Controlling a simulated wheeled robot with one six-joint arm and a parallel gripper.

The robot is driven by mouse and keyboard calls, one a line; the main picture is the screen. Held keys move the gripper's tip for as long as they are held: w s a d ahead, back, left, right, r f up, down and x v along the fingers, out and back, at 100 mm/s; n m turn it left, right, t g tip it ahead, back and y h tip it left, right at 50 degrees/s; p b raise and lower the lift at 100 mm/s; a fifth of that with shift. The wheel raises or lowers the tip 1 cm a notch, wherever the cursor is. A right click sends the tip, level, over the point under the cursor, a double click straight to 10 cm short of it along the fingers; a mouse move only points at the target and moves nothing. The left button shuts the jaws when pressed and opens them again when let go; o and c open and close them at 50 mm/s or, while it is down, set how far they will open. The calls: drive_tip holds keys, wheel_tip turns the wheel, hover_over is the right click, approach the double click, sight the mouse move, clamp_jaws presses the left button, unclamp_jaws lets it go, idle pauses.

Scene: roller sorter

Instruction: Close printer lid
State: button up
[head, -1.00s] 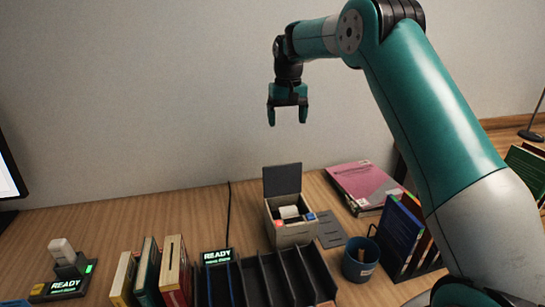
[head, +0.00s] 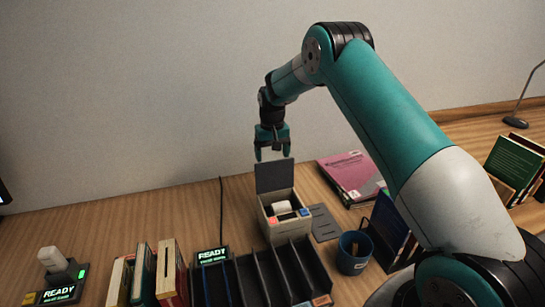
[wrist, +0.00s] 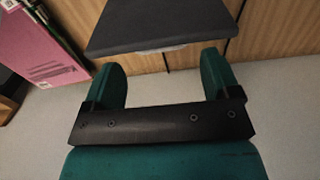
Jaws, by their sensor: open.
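The printer is a small light box (head: 282,222) on the desk, with a white paper roll (head: 282,208) inside. Its dark grey lid (head: 272,176) stands raised at the back. My gripper (head: 272,157) is open and empty, just above or behind the top edge of the lid. In the wrist view the lid (wrist: 160,22) fills the top middle, past my two teal fingertips (wrist: 165,70). I cannot tell whether the fingers touch it.
A black slotted sorter (head: 275,277) stands in front of the printer. A blue cup (head: 354,252) and upright folders (head: 392,232) are to its right, and a pink book (head: 349,175) lies behind them. A lit READY display (head: 212,256) and several upright books (head: 157,270) are to the left.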

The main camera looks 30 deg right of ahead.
sight(273, 173)
drive_tip(key=shift+f, duration=1.35)
drive_tip(key=c, duration=1)
drive_tip(key=shift+c, duration=0.3)
